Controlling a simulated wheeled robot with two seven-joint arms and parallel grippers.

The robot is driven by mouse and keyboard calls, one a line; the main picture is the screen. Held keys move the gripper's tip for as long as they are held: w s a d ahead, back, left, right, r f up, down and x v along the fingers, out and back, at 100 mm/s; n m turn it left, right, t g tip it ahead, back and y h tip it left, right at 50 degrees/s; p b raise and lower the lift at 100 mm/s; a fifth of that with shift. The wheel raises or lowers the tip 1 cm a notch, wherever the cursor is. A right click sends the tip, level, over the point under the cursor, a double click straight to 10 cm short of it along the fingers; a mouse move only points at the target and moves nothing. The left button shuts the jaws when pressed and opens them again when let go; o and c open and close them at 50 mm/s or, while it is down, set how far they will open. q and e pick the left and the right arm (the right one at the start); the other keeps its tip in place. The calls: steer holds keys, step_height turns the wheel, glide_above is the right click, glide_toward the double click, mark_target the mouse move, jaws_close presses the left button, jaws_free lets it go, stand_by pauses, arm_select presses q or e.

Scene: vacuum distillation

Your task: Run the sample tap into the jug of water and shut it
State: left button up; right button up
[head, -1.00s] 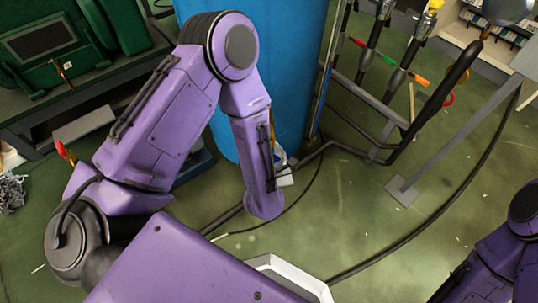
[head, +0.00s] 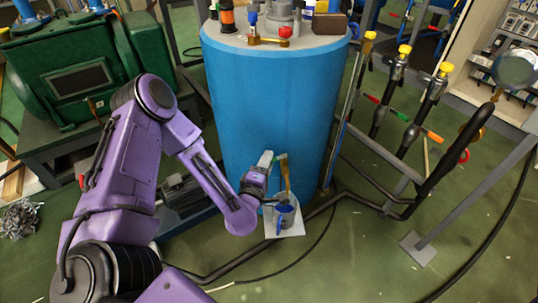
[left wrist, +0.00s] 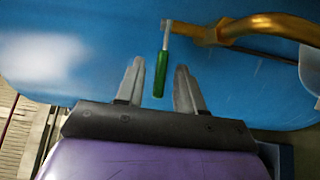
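The sample tap is a bent brass pipe (head: 286,176) on the front of the blue tank. In the left wrist view the brass pipe (left wrist: 262,27) runs in from the right, and its green lever (left wrist: 161,74) hangs downward. The jug (head: 285,215) stands on a pale plate below the pipe; its contents are too small to make out. My left gripper (head: 267,159) is at the tap, left of the pipe. In the left wrist view its fingers (left wrist: 158,66) are open, one on each side of the green lever, apart from it. My right gripper is out of view.
The blue tank (head: 262,100) stands close behind the tap. A dark pipe (head: 350,197) runs low across the floor beside the pale plate (head: 297,226). Valves with yellow caps (head: 404,50) stand at the right. A green machine (head: 75,75) is at the left.

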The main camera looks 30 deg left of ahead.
arm_select(q)
steer(key=x, duration=0.3)
steer(key=shift+w, duration=0.1)
steer(key=shift+c, duration=0.3)
jaws_close()
steer(key=m+h, duration=0.1)
steer(key=m+h+p, duration=0.1)
steer(key=h, duration=0.1)
steer(key=w+m+h, duration=0.1)
steer(key=h, duration=0.1)
steer(key=shift+w+a+t+p, duration=0.1)
steer(key=shift+a+t+p, duration=0.2)
steer(key=shift+p, duration=0.1)
